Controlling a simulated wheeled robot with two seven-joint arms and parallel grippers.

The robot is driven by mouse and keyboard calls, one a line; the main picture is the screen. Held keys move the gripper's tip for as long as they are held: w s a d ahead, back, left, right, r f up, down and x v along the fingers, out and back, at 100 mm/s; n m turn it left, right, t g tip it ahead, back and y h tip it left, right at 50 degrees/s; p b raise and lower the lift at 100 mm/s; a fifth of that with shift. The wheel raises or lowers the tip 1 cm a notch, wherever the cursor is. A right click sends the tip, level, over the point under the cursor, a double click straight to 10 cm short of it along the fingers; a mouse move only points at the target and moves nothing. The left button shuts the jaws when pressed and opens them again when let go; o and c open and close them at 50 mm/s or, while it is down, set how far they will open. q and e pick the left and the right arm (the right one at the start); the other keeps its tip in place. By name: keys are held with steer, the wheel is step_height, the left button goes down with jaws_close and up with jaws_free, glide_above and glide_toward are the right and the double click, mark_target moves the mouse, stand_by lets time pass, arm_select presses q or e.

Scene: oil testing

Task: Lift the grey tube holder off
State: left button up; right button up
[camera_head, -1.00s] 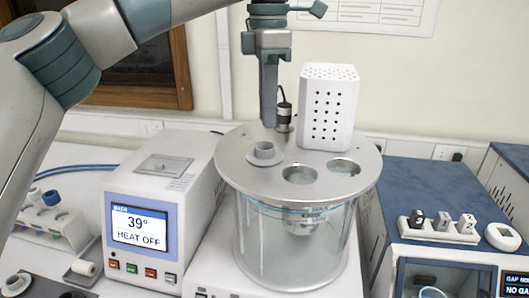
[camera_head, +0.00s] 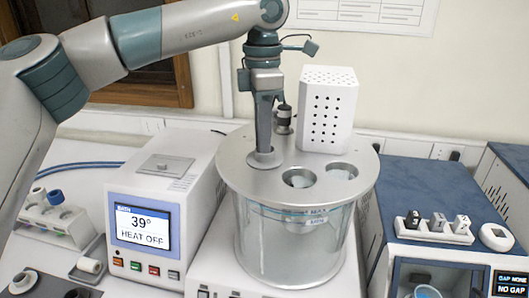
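The grey tube holder (camera_head: 264,160) sits in the left opening of the round metal bath lid (camera_head: 237,181). Its flange rests on the lid, and its upper part is mostly hidden by my gripper. My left gripper (camera_head: 264,147) points straight down with its fingertips at the holder. I see the fingers edge-on, so I cannot tell whether they are closed on it or still apart. My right gripper is out of view.
Two open holes sit in the lid to the right of the holder. A white perforated box (camera_head: 327,108) and a small dark fitting (camera_head: 284,118) stand behind. A heater unit (camera_head: 146,224) reading 39° is at left, a blue-topped machine (camera_head: 430,185) at right.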

arm_select(q)
steer(key=shift+d+f, duration=0.1)
stand_by(0.3)
jaws_close()
steer(key=shift+r, duration=0.2)
